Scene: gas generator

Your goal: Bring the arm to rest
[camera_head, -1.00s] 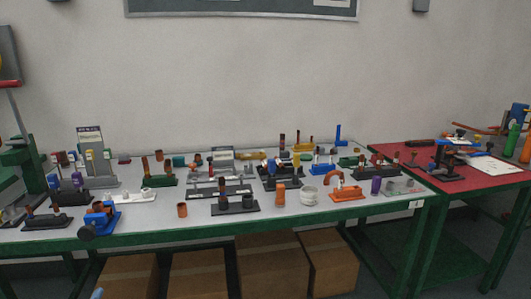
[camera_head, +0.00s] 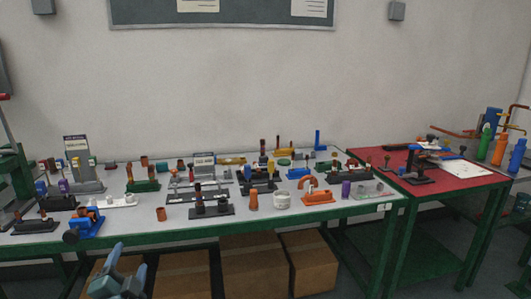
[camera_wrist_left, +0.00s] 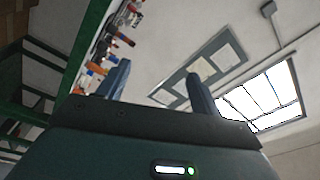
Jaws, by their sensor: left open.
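My left gripper (camera_head: 122,262) shows at the bottom left of the head view, in front of the green-edged table. Its two fingers stand apart and hold nothing. In the left wrist view the open fingers (camera_wrist_left: 155,85) show against the wall and a bright window, with the table off to the left. My right gripper is in neither view.
The grey table (camera_head: 130,226) has a green edge and bears many small coloured fixtures and parts. Cardboard boxes (camera_head: 255,266) stand under it. A red-topped table (camera_head: 362,156) stands to the right with a blue and black device. Open floor lies at the lower right.

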